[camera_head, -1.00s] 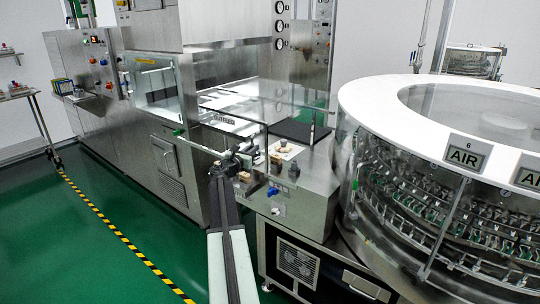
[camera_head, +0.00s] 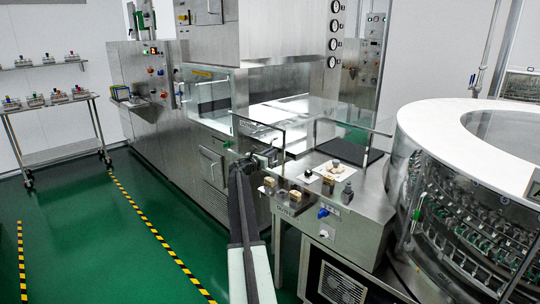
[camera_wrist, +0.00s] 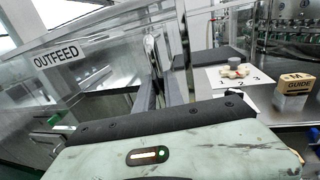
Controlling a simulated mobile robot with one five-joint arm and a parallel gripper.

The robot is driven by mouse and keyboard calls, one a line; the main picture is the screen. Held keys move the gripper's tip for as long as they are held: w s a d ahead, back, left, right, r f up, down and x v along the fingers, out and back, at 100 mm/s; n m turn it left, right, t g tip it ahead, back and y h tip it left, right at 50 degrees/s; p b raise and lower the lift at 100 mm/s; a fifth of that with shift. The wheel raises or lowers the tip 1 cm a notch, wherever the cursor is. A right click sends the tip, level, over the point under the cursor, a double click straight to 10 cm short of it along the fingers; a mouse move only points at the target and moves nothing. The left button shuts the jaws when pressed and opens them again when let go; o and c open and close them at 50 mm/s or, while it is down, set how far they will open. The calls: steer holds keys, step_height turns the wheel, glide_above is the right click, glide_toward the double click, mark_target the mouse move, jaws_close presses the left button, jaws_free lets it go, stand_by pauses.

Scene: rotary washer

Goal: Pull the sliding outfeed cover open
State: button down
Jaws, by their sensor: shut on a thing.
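The clear outfeed cover (camera_head: 259,131) stands over the outfeed table, at the centre of the head view. Its panel with the black-on-white OUTFEED label (camera_wrist: 56,57) fills the upper left of the wrist view. A pale upright handle (camera_wrist: 151,52) shows at the panel's right part, at the far end of my fingers. My gripper (camera_head: 266,157) is shut on this handle, at the cover's near side. In the wrist view the two dark fingers (camera_wrist: 158,88) point away toward the handle. The exact finger contact is too small to make out.
A black pad (camera_head: 350,151) lies uncovered on the steel table right of the cover. Near it are a white card with small pieces (camera_head: 331,169) and a wooden guide block (camera_wrist: 296,82). The round washer (camera_head: 455,180) stands at the right. Green floor (camera_head: 110,260) is clear at the left.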

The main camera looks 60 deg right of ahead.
steer(key=shift+s+d, duration=0.15)
steer(key=shift+d, duration=0.05)
steer(key=c, duration=1.5)
jaws_free()
steer(key=shift+o, duration=0.2)
steer(key=shift+a, duration=0.1)
steer(key=shift+a, duration=0.1)
steer(key=a, duration=0.7)
steer(key=shift+w+a, duration=0.25)
steer(key=shift+w, duration=0.1)
